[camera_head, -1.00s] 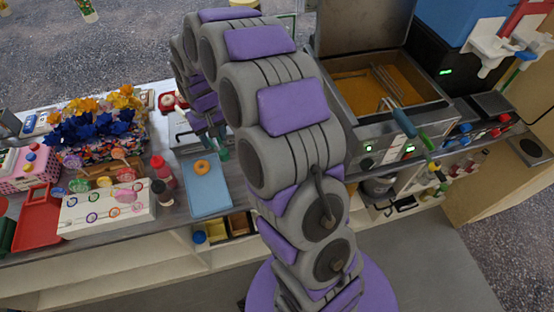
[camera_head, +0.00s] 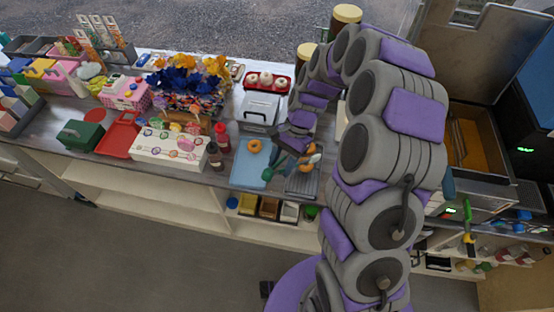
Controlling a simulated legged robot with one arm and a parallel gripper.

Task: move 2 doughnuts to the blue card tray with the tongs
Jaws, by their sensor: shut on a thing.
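The blue card tray (camera_head: 248,177) lies on the counter. One orange-brown doughnut (camera_head: 254,146) sits at its back end. My gripper (camera_head: 296,146) is just right of the tray, low over the back of a dark wire rack (camera_head: 303,184). It is shut on the tongs, which are small and mostly hidden by the gripper and arm. Orange-brown doughnut shapes (camera_head: 308,167) show at the rack, partly covered by the gripper. I cannot tell whether the tongs grip a doughnut.
Dark and red bottles (camera_head: 221,138) stand left of the tray, beside a white ring board (camera_head: 170,150). Behind are a silver box (camera_head: 259,108) and a red tray of white-topped items (camera_head: 268,81). A fryer (camera_head: 470,140) stands right of my arm.

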